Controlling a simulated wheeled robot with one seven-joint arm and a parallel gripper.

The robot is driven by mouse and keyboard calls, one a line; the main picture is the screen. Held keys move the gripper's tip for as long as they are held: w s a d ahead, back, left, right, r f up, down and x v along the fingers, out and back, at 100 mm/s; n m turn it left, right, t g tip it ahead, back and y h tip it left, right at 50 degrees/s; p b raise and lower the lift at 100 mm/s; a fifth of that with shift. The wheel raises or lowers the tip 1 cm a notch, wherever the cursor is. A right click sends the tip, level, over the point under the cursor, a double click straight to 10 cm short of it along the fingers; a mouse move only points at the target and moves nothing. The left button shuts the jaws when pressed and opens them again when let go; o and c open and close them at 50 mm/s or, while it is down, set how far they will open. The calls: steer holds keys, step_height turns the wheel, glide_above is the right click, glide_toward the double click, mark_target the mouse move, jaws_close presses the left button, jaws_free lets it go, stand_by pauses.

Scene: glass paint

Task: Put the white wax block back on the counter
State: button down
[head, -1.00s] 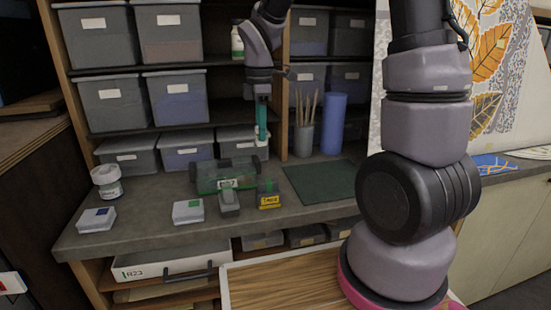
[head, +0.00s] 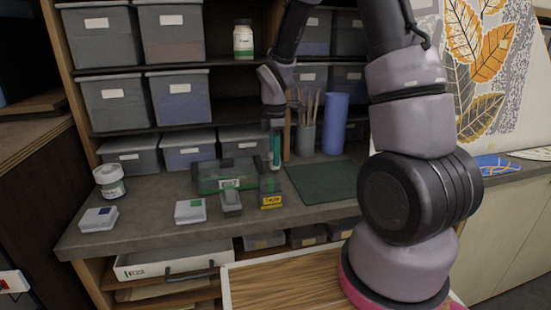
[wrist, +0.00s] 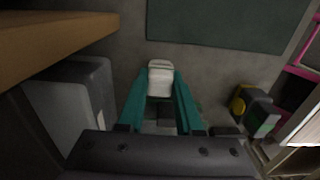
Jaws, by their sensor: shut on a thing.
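A white wax block (wrist: 160,82) sits between the teal fingers of my gripper (head: 275,153) in the wrist view. The fingers are shut on it. In the head view my gripper hangs over the back of the grey counter (head: 150,218), left of the dark green mat (head: 322,181). I cannot tell whether the block touches the counter.
A brush pot (head: 305,138) and a blue roll (head: 335,124) stand right. Lidded bins (head: 243,140) are close on the left.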

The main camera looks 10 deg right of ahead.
steer(key=shift+w+d+f, duration=0.1)
steer(key=shift+d+f, duration=0.1)
steer(key=shift+f, duration=0.45)
steer(key=c, duration=0.6)
jaws_free()
